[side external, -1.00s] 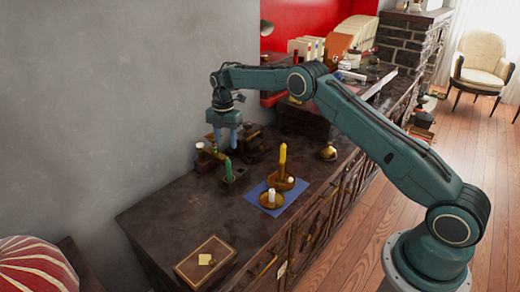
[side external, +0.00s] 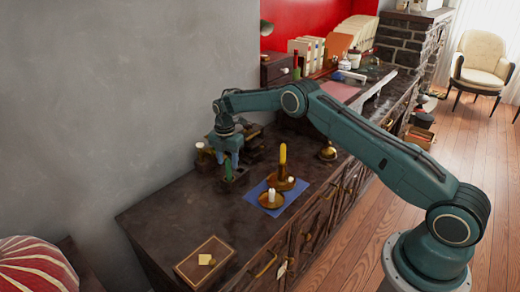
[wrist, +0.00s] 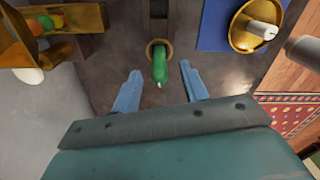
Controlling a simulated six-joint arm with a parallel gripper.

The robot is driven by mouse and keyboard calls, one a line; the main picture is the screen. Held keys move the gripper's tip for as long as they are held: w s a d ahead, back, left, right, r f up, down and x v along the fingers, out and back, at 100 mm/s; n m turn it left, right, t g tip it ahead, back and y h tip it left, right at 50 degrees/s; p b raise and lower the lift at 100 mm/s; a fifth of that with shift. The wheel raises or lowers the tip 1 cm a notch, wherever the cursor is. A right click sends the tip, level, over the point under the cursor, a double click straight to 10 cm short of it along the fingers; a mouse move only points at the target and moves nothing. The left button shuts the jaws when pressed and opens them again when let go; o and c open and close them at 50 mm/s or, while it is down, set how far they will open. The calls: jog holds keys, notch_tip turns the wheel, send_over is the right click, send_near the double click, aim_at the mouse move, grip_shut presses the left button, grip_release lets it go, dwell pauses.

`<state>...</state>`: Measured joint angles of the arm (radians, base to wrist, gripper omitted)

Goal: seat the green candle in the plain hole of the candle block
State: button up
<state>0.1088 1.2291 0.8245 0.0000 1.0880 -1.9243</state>
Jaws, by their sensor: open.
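The green candle (side external: 228,172) stands upright at the small dark candle block (side external: 236,184) on the dark cabinet top. In the wrist view the green candle (wrist: 159,68) points up towards the camera, with a brass ring (wrist: 149,52) around its lower end. My gripper (side external: 230,165) is over the candle, pointing down. In the wrist view my gripper's (wrist: 160,68) two blue fingers are open, one on each side of the candle, with a gap on both sides. I cannot make out the plain hole.
A blue cloth (side external: 303,192) to the right holds a brass dish with a white candle (side external: 271,195) and a holder with a yellow candle (side external: 283,158). The front-left cabinet top is clear before a flat box (side external: 190,268).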

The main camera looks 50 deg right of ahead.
aim_at(229, 171)
jog(key=shift+f, duration=0.1)
jog(key=shift+f, duration=2.5)
grip_shut()
